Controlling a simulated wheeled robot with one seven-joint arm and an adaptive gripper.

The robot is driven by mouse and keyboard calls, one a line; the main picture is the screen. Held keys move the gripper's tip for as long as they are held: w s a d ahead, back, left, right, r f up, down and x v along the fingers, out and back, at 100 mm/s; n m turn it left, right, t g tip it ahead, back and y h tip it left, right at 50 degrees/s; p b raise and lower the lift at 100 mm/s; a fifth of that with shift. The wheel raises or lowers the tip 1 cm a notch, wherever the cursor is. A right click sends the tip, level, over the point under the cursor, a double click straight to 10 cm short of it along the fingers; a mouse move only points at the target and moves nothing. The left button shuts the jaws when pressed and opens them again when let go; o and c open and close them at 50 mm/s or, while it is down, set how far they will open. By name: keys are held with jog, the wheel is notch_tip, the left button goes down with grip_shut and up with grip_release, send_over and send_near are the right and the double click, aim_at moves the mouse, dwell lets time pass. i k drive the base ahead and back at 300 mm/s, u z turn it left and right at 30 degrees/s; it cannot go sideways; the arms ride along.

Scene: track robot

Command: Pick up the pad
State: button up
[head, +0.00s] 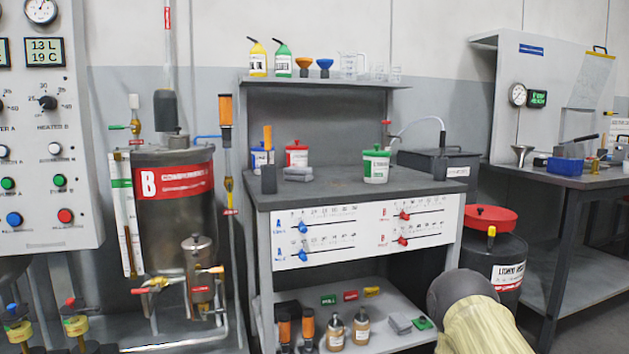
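Several flat pieces could be the pad; I cannot tell which one is meant. Grey folded pads (298,174) lie on the bench top, in front of a red-lidded tub. Another grey pad (399,323) lies on the lower shelf at the right, with a small green pad (423,323) beside it. A dark rounded part and a beige part, seemingly of my arm, show at the bottom right, near the lower shelf. My gripper's fingers are not visible.
The workbench (335,190) holds a green-lidded tub (376,166) and an orange-handled tool (268,160). Bottles (361,327) stand on the lower shelf. A tank (176,205) stands left, a red-lidded drum (493,250) right. The bench top's middle is clear.

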aim_at(287, 177)
jog(key=z, duration=1.9)
jog(key=i, duration=1.6)
jog(key=u, duration=3.2)
jog(key=i, duration=0.1)
jog(key=z, duration=0.15)
